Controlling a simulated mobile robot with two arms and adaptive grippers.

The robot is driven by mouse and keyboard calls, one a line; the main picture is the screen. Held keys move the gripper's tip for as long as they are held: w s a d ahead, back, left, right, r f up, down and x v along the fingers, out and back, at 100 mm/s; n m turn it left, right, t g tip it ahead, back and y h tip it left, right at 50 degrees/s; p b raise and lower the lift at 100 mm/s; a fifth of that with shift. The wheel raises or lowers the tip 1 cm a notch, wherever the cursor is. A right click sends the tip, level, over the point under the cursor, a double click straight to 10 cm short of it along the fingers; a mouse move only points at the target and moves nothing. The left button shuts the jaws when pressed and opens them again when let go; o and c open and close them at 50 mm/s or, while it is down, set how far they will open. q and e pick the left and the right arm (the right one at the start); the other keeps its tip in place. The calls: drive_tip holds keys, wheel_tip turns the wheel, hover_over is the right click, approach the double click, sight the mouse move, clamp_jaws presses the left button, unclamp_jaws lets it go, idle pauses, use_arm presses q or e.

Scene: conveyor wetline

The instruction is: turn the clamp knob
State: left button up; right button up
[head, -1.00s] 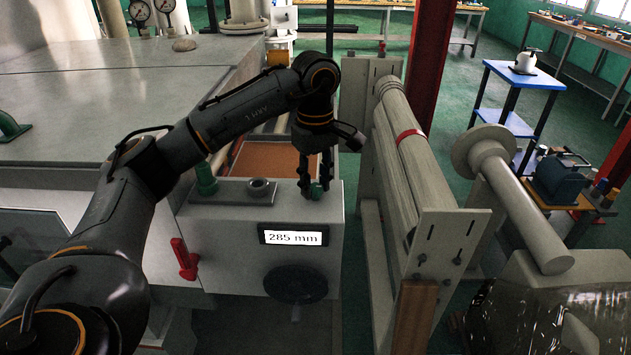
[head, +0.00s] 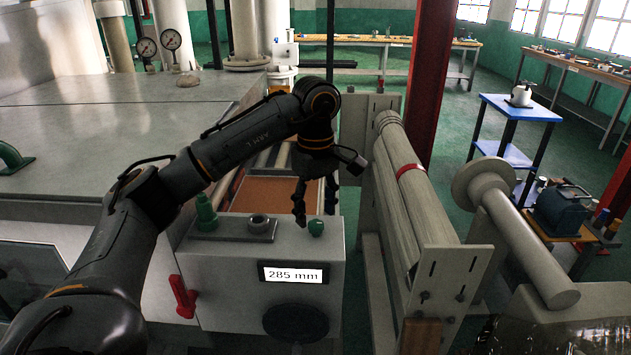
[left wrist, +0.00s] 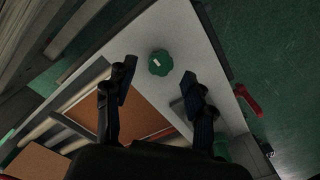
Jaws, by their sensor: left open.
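The clamp knob, a green lobed knob (head: 316,228), sits at the right end of the top of a grey control box (head: 215,262). In the left wrist view the green knob (left wrist: 160,63) shows from above with a small white mark. It lies beyond and between my two fingertips. My left gripper (head: 315,215) is open and points down, just above and behind the knob. In the left wrist view its fingers (left wrist: 160,82) stand apart with nothing between them, and the knob is not touched. My right gripper is not in view.
A taller green knob (head: 206,213) and a dark plate with a round socket (head: 258,224) share the box top. A roller frame (head: 425,225) stands close on the right.

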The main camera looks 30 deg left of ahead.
sight(316, 222)
use_arm(q)
wheel_tip(316, 222, up, 10)
drive_tip(key=shift+f, duration=0.15)
idle(0.7)
